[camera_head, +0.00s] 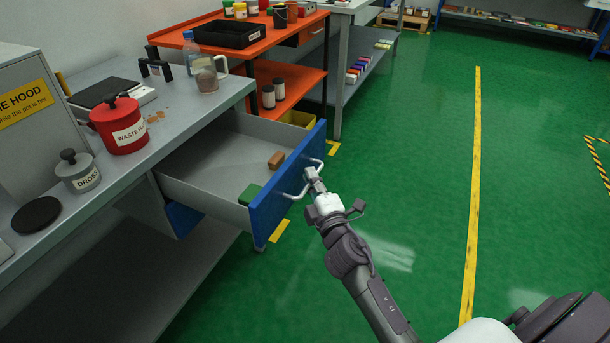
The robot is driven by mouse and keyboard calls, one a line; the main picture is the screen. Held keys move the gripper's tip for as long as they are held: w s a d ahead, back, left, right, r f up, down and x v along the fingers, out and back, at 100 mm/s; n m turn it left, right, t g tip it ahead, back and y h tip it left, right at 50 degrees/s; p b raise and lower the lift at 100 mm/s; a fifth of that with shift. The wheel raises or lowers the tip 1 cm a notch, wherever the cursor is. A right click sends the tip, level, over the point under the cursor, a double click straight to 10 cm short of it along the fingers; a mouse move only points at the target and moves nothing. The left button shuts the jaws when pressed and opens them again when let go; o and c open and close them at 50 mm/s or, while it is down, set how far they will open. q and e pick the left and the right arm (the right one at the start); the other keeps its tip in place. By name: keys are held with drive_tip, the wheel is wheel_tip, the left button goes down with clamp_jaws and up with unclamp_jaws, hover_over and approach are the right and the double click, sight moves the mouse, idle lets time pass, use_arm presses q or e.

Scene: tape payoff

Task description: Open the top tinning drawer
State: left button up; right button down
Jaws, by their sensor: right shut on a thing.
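The top drawer (274,192) has a blue front and grey inside, and it stands pulled well out from under the grey bench. A brown block (276,160) and a green block (250,194) lie in it. My right gripper (312,178) is shut on the white handle (293,196) on the drawer's front. The fingertips partly hide the handle's middle. A second blue drawer front (183,219) below is closer in to the bench. My left gripper is not in view.
The grey bench top (180,120) holds a red waste pot (119,125), a grey pot (78,171), a scale (112,93) and a jug (207,74). An orange cart (285,73) stands behind the drawer. Green floor (420,170) is clear to the right.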

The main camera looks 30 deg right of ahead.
drive_tip(key=shift+f, duration=0.1)
drive_tip(key=c, duration=1.2)
unclamp_jaws()
drive_tip(key=s, duration=0.4)
drive_tip(key=s+a+f, duration=0.1)
drive_tip(key=s, duration=0.7)
drive_tip(key=shift+a+f, duration=0.2)
drive_tip(key=shift+a, duration=0.1)
